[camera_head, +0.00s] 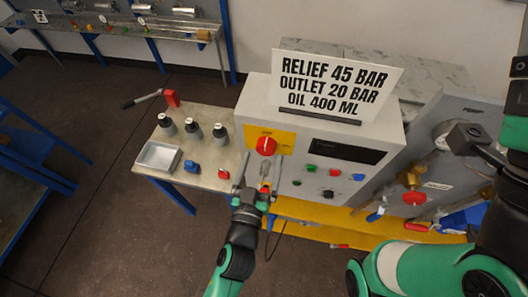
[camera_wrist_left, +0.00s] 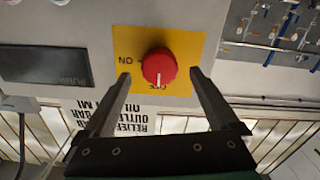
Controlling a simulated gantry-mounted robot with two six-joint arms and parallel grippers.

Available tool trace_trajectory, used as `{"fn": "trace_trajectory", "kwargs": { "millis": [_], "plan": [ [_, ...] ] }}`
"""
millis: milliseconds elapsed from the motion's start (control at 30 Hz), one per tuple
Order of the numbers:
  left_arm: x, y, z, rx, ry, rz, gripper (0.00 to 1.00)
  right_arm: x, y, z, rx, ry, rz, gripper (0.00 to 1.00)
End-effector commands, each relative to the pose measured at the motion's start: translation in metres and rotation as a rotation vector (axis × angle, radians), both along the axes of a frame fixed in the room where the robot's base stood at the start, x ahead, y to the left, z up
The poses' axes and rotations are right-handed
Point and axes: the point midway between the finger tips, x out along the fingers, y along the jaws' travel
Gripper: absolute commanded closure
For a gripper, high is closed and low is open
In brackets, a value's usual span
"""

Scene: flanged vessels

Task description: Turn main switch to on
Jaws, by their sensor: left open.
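The main switch is a round red knob (camera_head: 266,146) on a yellow plate (camera_head: 285,138) on the front of a grey control box. In the left wrist view the knob (camera_wrist_left: 159,67) shows a white mark pointing down, toward a small label that looks like OFF; the label ON is to its left. My left gripper (camera_head: 259,172) is open and empty in front of the box, just below the knob. In the left wrist view its fingertips (camera_wrist_left: 159,75) lie on either side of the knob, with gaps. My right arm is at the right edge; its gripper's jaws cannot be made out.
The box (camera_head: 390,120) carries a dark display (camera_head: 343,150), several coloured buttons and a sign (camera_head: 336,84). A side table (camera_head: 205,120) to the left holds bottles, a tray (camera_head: 158,156) and small parts. Pipes and a red valve knob (camera_head: 415,198) stand at the right.

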Motion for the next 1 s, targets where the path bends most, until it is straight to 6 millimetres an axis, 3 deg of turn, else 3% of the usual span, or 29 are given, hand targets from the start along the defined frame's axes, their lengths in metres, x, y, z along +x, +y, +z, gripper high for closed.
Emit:
{"fn": "trace_trajectory", "kwargs": {
  "millis": [167, 467, 933, 1000],
  "plan": [
    [0.022, -0.005, 0.0, 0.0, 0.0, 0.0, 0.06, 0.0, 0.0, -0.001, 0.0, 0.0, 0.0, 0.04],
    [0.025, -0.006, 0.0, 0.0, -0.001, -0.001, 0.06, 0.0, 0.0, -0.001, 0.0, 0.0, 0.0, 0.04],
    [0.025, -0.006, 0.0, 0.0, 0.0, -0.001, 0.91, 0.0, 0.0, -0.001, 0.0, 0.0, 0.0, 0.04],
    [0.025, -0.006, 0.0, 0.0, 0.0, -0.001, 0.92, 0.0, 0.0, -0.001, 0.0, 0.0, 0.0, 0.04]
  ]
}}
